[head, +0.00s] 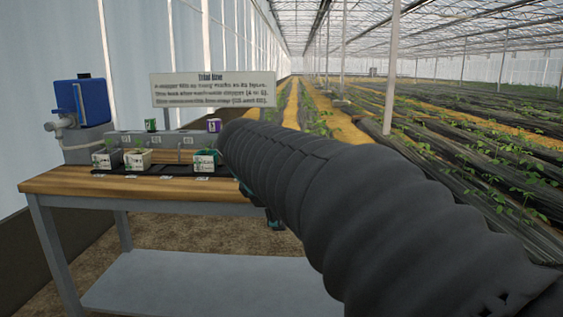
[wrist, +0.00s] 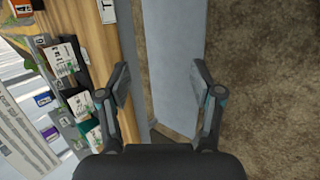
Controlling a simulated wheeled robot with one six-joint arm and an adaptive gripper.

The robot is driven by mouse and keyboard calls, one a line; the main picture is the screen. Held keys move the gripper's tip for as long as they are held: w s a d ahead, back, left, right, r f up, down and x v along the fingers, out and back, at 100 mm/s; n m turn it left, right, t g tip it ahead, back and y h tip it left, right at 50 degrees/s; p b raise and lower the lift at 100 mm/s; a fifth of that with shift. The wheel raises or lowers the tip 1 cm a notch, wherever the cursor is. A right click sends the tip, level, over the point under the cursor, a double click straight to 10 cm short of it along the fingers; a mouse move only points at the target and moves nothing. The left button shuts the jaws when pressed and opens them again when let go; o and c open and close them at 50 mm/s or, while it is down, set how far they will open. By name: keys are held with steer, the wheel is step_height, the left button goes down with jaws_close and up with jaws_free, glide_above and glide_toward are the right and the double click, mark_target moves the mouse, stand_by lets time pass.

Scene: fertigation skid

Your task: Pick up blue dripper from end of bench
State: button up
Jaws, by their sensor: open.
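I cannot make out a blue dripper in either view. The wooden bench (head: 60,184) stands at the left in the head view, and my sleeved arm hides its right end. In the wrist view the bench top (wrist: 124,30) runs down the left of centre. My gripper (wrist: 162,80) is open and empty, its fingers wide apart. Its left finger is over the bench edge, and its right finger is over the grey lower shelf and the ground. In the head view only a small part of my gripper (head: 273,219) shows below the arm.
Several small labelled pots with plants, such as a white one (head: 137,160), stand on a dark strip along the bench. A blue tank (head: 80,101) is at its left end. A sign (head: 213,89) rises behind. A grey shelf (head: 190,280) lies below.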

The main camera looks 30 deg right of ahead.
steer(key=w+d+r+n+h, duration=0.2)
steer(key=w+d+n, duration=0.1)
steer(key=w+d, duration=0.2)
steer(key=w+d+r+n+g+h+b, duration=0.1)
steer(key=w+d+r+n+h, duration=0.1)
steer(key=w+d, duration=0.4)
steer(key=w+d+r+n+h, duration=0.2)
steer(key=w+d+n+h, duration=0.1)
steer(key=w+d+n, duration=0.2)
steer(key=shift+w+d+r+g+b, duration=0.2)
steer(key=shift+w+d, duration=0.05)
steer(key=shift+w, duration=0.35)
steer(key=shift+w+d+r+g+b, duration=0.15)
steer(key=shift+w+d+g, duration=0.05)
steer(key=shift+w, duration=0.4)
steer(key=shift+w+d, duration=0.1)
steer(key=shift+d, duration=0.2)
steer(key=b+x, duration=0.1)
steer(key=x, duration=1.2)
steer(key=shift+d, duration=0.25)
steer(key=shift+r, duration=0.1)
steer(key=c, duration=1.1)
